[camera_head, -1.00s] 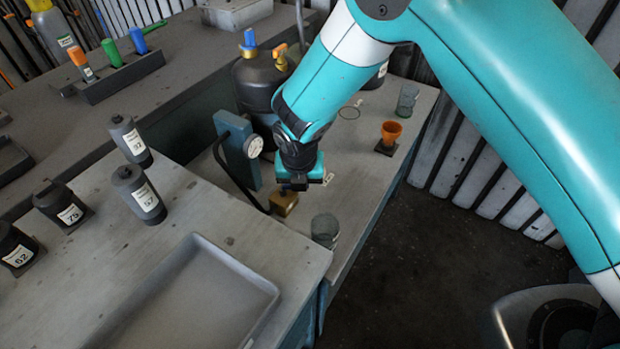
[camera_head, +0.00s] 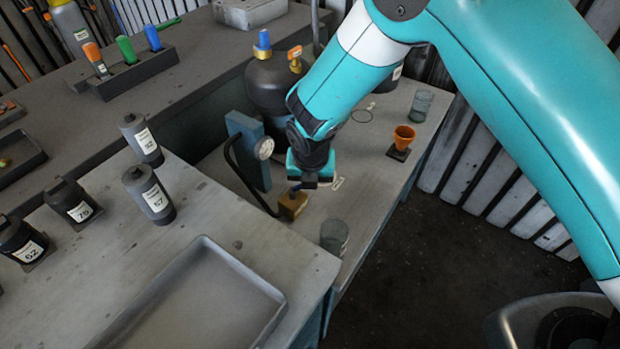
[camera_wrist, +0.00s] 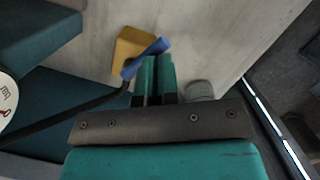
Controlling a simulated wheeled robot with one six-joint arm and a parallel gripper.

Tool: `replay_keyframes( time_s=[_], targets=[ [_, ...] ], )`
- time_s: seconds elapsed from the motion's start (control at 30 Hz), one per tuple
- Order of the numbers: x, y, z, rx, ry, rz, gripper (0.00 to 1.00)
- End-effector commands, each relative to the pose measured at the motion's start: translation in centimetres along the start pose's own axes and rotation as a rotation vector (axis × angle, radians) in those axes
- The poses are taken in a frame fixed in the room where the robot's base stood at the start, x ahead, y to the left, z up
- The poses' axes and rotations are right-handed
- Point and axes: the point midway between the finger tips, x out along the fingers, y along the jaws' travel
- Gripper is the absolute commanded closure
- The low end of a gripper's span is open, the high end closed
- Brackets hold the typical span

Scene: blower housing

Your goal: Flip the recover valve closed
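A small brass block (camera_head: 293,205) with a blue lever (camera_head: 296,188) sits on the lower bench, on the end of a black hose. In the wrist view the brass block (camera_wrist: 130,47) and its blue lever (camera_wrist: 146,57) lie just ahead of my fingertips. The lever slants across the block's near right side. My gripper (camera_wrist: 157,60) has its two teal fingers almost together, with only a thin gap and nothing seen between them. The tips are close to the lever; I cannot tell if they touch. In the head view my gripper (camera_head: 311,184) is just above and right of the block.
A blue-grey post with a round gauge (camera_head: 264,148) stands left of my gripper. A dark tank (camera_head: 272,88) with blue and orange tops stands behind. A glass (camera_head: 334,237) is just right of the block.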

Motion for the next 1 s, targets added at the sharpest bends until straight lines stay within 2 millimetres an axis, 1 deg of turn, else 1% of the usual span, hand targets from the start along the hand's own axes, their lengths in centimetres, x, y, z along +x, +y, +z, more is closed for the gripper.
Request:
replay_keyframes(
  time_s=[0.03,0.47,0.63,0.87,1.0],
  targets=[
    [0.1,-0.2,0.0,0.003,0.001,-0.005,1.0],
    [0.1,-0.3,0.0,0.003,0.001,-0.006,1.0],
    [0.1,0.1,-0.2,0.001,0.001,-0.005,1.0],
    [-0.1,1.3,-1.0,-0.004,0.003,-0.001,1.0],
    [-0.1,1.5,-1.1,-0.004,0.003,0.0,1.0]
  ],
)
